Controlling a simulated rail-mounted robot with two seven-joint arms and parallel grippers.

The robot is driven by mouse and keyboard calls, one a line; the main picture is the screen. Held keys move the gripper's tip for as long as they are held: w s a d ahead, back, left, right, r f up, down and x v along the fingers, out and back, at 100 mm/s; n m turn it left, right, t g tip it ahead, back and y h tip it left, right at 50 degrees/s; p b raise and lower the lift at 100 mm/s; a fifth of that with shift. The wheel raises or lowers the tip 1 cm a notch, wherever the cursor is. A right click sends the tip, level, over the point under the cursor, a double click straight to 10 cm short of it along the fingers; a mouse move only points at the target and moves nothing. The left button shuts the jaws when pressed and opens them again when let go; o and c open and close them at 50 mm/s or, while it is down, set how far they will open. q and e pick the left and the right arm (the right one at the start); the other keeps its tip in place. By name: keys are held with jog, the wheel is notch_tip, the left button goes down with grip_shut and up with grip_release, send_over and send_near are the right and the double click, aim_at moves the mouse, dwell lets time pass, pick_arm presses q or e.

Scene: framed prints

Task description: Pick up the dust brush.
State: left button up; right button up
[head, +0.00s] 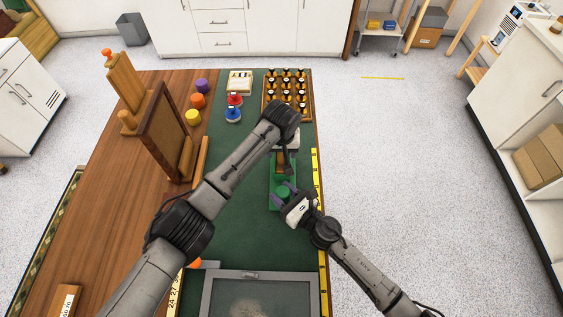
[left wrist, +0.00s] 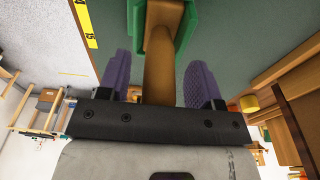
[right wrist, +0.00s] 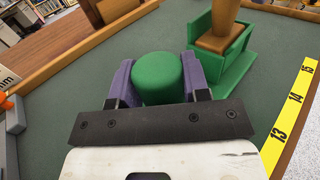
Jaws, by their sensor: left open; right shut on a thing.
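The dust brush shows as a brown wooden handle (left wrist: 160,45) standing in a green holder (right wrist: 236,62); its bristles are hidden. In the right wrist view the handle (right wrist: 220,17) rises from the holder's box. My left gripper (left wrist: 158,68) is open, its purple fingers on either side of the handle, with gaps visible. In the head view my left gripper (head: 284,152) is over the holder (head: 275,182), partly hidden by its arm. My right gripper (right wrist: 157,80) is shut on a green round knob (right wrist: 158,78) beside the holder; it also shows in the head view (head: 284,194).
A tray of dark bottles (head: 288,95) stands behind the holder. Red and blue handled items (head: 233,112) and coloured jars (head: 197,101) lie left of it. A wooden frame stand (head: 165,135) rises further left. A grey-framed screen (head: 265,295) lies at the front.

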pick_arm(q)
jog(key=shift+f, duration=0.35)
grip_shut()
dwell(0.3)
